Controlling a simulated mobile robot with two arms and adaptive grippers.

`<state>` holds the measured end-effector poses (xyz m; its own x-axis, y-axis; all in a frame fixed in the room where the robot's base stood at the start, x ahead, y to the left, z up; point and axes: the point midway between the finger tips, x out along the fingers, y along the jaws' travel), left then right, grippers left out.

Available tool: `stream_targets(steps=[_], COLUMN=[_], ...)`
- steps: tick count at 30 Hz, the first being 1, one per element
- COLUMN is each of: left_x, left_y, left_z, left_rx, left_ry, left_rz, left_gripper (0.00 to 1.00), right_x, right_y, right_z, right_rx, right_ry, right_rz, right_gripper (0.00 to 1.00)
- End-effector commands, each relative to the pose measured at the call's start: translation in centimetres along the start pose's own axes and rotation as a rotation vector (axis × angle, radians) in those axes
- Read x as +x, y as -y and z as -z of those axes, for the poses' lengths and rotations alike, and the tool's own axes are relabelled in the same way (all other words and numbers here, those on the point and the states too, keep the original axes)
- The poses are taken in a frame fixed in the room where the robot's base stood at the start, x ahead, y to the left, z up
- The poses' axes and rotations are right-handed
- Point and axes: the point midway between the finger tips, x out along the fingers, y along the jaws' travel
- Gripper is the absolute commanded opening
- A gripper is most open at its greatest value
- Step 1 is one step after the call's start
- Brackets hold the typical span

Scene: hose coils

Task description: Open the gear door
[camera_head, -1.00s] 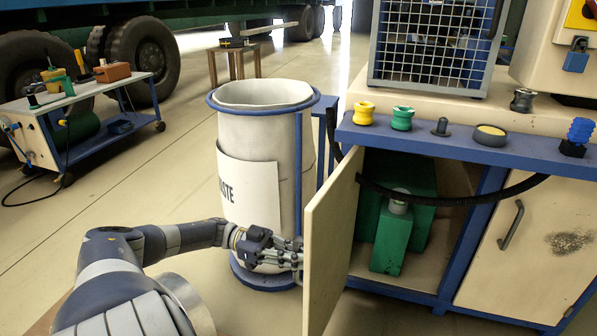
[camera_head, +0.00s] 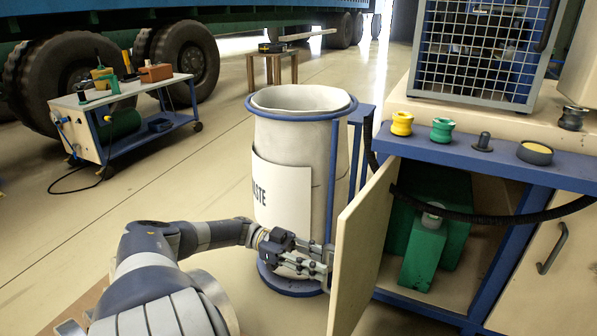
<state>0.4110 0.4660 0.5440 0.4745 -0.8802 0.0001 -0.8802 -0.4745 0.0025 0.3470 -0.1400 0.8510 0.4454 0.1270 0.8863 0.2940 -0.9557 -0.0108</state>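The cabinet door (camera_head: 357,262) is a beige panel standing open, swung out from the blue-framed workbench. Behind it the compartment shows a green object (camera_head: 424,252) with a grey cap. My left gripper (camera_head: 322,268) is at the outer left face of the door, near its free edge. Its fingers point right at the panel. Whether they touch the door, or hold a handle there, cannot be made out. My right gripper is not in view.
A waste bin (camera_head: 283,193) in a blue frame stands close behind my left gripper. A black hose (camera_head: 480,217) droops across the compartment opening. A second closed door with a handle (camera_head: 552,248) is at the right. Open floor lies to the left.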

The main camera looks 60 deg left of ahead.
Motion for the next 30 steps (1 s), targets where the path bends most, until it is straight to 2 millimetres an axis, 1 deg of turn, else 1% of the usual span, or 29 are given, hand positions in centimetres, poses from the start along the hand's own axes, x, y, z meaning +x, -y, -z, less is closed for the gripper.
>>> stream_targets(steps=[3,9,15,21,30], left_x=[-2.2,-5.4,-7.7,-9.0,-9.7], left_y=[0.1,0.1,0.1,0.0,0.0], left_z=[0.0,0.0,-0.1,-0.1,0.0], left_rx=[0.001,0.001,0.0,-0.003,-0.001], left_ry=[0.002,0.0,-0.001,-0.001,0.0], left_rz=[0.005,0.005,0.003,0.003,0.002], left_gripper=[0.32,0.32,0.32,0.32,0.32], right_x=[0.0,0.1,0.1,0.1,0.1], right_y=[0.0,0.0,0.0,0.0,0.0], right_z=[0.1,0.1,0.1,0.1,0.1], right_rx=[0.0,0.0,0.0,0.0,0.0], right_ry=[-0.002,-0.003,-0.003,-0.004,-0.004], right_rz=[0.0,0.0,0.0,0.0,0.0], right_gripper=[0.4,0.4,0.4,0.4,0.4])
